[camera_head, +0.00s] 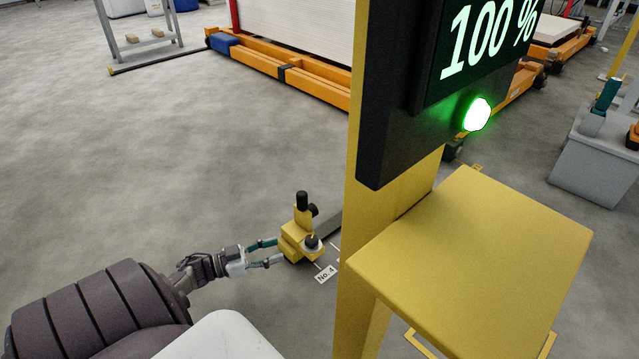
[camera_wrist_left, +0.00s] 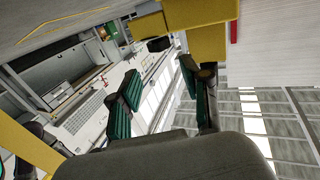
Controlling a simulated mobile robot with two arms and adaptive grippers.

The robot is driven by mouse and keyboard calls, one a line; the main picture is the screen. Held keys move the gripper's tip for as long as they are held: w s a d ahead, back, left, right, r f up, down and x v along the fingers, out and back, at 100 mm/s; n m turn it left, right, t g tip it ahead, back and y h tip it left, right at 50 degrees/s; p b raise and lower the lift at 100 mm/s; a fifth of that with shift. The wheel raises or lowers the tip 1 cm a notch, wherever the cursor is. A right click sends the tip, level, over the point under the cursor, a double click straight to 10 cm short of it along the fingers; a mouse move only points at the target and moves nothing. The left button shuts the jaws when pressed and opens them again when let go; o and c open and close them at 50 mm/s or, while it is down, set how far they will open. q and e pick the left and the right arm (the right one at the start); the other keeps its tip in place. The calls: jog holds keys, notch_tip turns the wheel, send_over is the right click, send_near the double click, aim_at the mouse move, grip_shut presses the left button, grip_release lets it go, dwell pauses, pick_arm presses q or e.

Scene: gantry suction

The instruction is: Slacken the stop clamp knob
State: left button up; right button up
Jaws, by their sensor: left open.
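The yellow stop clamp (camera_head: 290,241) sits on a grey bar left of the yellow post. It has a dark round knob (camera_head: 312,242) on a light collar, an upright black handle (camera_head: 302,201) and a smaller black knob (camera_head: 314,210) beside the handle. My left gripper (camera_head: 275,252) is open, its green-padded fingers pointing at the clamp's left side. Whether a fingertip touches the clamp, I cannot tell. In the left wrist view, the open fingers (camera_wrist_left: 160,72) are apart with nothing between them. Yellow clamp parts (camera_wrist_left: 205,42) and a black knob (camera_wrist_left: 158,44) show beyond them. My right gripper is not in view.
The yellow post (camera_head: 375,200) carries a dark display reading 100 % with a lit green button (camera_head: 477,114). A yellow shelf (camera_head: 475,265) juts out at right. A "No. 4" tag (camera_head: 326,274) hangs below the clamp. The floor left of it is clear.

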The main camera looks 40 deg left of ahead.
aim_at(317, 237)
pick_arm(q)
jog(key=b+x, duration=0.5)
jog(key=x, duration=0.7)
jog(key=shift+w+d+f, duration=0.1)
jog(key=shift+w+d, duration=0.15)
jog(key=shift+w, duration=0.1)
jog(key=shift+w+d+b, duration=0.2)
jog(key=shift+w+b, duration=0.1)
jog(key=shift+w, duration=0.1)
grip_shut()
